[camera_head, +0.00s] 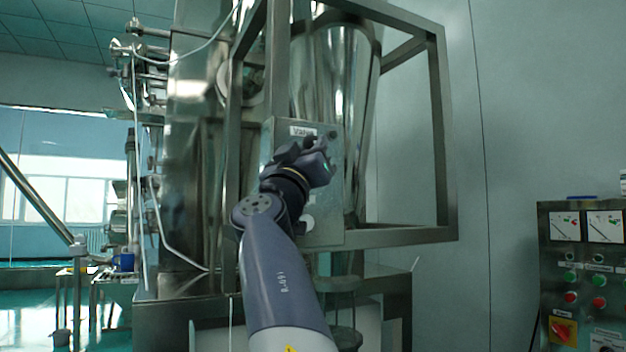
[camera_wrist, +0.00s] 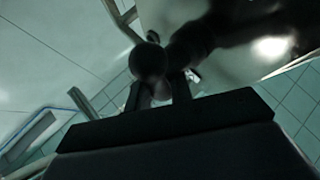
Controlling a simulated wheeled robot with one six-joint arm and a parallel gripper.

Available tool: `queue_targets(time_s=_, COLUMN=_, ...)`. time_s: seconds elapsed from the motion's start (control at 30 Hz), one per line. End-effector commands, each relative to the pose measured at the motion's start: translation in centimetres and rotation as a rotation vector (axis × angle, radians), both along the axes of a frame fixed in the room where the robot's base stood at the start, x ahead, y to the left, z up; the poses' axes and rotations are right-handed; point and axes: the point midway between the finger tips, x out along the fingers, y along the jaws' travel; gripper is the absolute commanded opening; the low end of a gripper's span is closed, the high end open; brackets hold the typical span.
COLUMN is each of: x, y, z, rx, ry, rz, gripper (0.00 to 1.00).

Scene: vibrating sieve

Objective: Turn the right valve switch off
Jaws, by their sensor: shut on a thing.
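A metal control box (camera_head: 330,215) with a label reading "Valve" (camera_head: 303,131) is fixed to the machine's frame, in the middle of the head view. My gripper (camera_head: 326,150) is at the upper right part of the box face, just below and right of the label. It hides most of the switches there. In the wrist view, my gripper's two dark fingers (camera_wrist: 160,88) are close together around a small part beside a dark round knob (camera_wrist: 148,62). The gripper is shut on a valve switch. The switch's angle is too dark and covered to tell.
A square metal frame (camera_head: 440,140) sticks out right of the box, around a shiny steel hopper (camera_head: 340,80). A control panel (camera_head: 583,270) with gauges and coloured buttons stands at the far right. Bare wall lies between them.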

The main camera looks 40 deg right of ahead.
Motion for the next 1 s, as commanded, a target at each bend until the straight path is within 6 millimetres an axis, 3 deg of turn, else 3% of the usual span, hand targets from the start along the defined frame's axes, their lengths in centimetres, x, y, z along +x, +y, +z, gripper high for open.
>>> queue_targets(time_s=0.03, x=-0.04, y=-0.06, z=-0.94, rx=-0.025, ry=0.004, rz=-0.002, gripper=0.00)
queue_targets(time_s=0.5, x=0.05, y=0.17, z=-0.49, rx=-0.201, ry=0.048, rz=-0.001, gripper=0.00)
queue_targets(time_s=1.0, x=0.10, y=0.26, z=-0.16, rx=-0.231, ry=0.056, rz=0.001, gripper=0.00)
